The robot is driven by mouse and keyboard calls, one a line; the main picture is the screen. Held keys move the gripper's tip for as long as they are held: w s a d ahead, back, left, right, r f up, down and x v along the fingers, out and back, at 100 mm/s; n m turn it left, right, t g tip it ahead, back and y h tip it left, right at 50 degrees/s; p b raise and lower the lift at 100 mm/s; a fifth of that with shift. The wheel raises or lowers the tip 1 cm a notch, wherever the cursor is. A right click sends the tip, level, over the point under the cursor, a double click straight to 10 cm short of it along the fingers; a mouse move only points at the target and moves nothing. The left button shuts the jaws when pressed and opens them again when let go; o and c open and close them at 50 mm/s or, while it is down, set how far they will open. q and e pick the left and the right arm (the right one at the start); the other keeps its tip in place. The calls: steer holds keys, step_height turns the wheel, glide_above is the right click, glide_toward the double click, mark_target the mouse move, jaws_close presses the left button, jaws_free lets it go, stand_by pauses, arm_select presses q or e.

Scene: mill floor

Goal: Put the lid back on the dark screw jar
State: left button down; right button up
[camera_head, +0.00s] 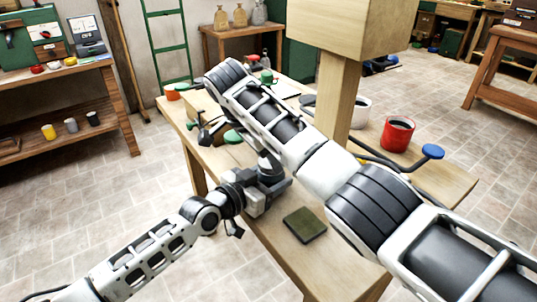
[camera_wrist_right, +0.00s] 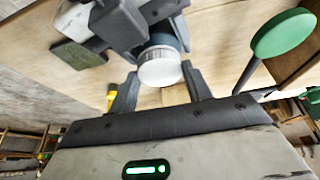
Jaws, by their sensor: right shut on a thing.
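The dark screw jar (camera_wrist_right: 168,36) shows in the right wrist view, partly covered by my left gripper (camera_head: 264,187). In that view the left gripper (camera_wrist_right: 120,22) sits against the jar's side and appears closed around it. The white round lid (camera_wrist_right: 160,70) faces the camera at the near end of the jar. My right gripper (camera_wrist_right: 159,74) has one finger on each side of the lid and is shut on it. The lid lines up with the jar and looks close to or touching it; I cannot tell whether it is seated. In the head view my right arm hides much of this.
A wooden workbench (camera_head: 325,268) lies below, with a green pad (camera_head: 305,225) near its front. A wooden post (camera_head: 341,95) rises from the bench. A red mug (camera_head: 397,134), a blue-topped knob (camera_head: 432,151) and a green knob (camera_head: 233,136) are also there.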

stand_by(0.3)
steer(key=o, duration=0.9)
steer(key=shift+o, duration=0.2)
steer(key=shift+r, duration=0.1)
steer(key=shift+r, duration=2.15)
steer(key=shift+c, duration=0.4)
